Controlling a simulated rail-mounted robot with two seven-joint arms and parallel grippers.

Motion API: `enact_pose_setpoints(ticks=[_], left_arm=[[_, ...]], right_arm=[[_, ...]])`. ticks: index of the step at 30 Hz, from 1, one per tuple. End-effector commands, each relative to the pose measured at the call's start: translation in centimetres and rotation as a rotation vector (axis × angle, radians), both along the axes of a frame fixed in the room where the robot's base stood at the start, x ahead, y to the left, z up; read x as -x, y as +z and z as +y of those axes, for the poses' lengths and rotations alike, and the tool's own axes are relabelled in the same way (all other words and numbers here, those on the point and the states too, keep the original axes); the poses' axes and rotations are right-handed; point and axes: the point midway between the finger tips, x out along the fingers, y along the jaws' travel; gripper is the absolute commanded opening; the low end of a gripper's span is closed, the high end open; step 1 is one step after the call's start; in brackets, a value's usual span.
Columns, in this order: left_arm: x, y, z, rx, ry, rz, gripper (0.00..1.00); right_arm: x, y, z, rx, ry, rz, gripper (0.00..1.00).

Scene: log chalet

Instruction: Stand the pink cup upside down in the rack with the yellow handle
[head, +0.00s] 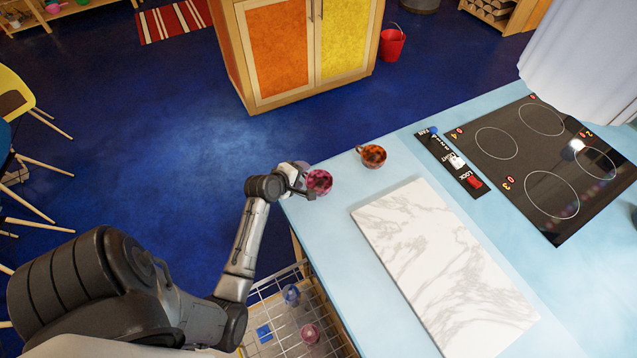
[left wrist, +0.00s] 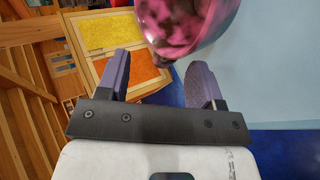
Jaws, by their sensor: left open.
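The pink cup (head: 320,182), dark pink with a mottled pattern, stands on the light blue counter near its far left corner. My left gripper (head: 300,180) is at the cup's left side in the head view. In the left wrist view the gripper (left wrist: 158,65) is open and empty, with the cup (left wrist: 185,25) just ahead of the fingertips, apparently not between them. A wire rack (head: 278,283) sits below the counter's left edge, partly hidden by my arm. It holds a blue cup (head: 291,294) and a pinkish cup (head: 310,333). I cannot make out a yellow handle.
A brown-orange patterned cup (head: 373,156) stands right of the pink cup. A white marble board (head: 430,260) covers much of the counter. A black cooktop (head: 550,165) lies to the right. A cabinet (head: 290,50) and red bucket (head: 392,43) stand on the blue floor beyond.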

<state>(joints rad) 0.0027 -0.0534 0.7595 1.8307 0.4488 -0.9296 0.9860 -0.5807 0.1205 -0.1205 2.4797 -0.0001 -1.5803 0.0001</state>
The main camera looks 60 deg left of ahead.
Motion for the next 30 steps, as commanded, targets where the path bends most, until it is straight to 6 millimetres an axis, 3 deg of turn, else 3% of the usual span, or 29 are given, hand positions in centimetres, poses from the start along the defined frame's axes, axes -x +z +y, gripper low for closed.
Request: enact_pose_setpoints(ticks=[7, 18, 30], left_arm=[[-2.0, -1.2, 0.6, 0.000, 0.000, -0.001, 0.61], [-2.3, -1.6, 0.7, -0.001, -0.001, 0.000, 0.60], [-2.3, -1.6, 0.7, 0.000, 0.000, 0.000, 0.21]], right_arm=[[0.0, 0.8, 0.0, -0.001, -0.001, -0.002, 0.43], [-0.1, 0.8, 0.0, -0.001, -0.001, -0.002, 0.43], [0.0, 0.8, 0.0, -0.001, -0.001, -0.002, 0.43]])
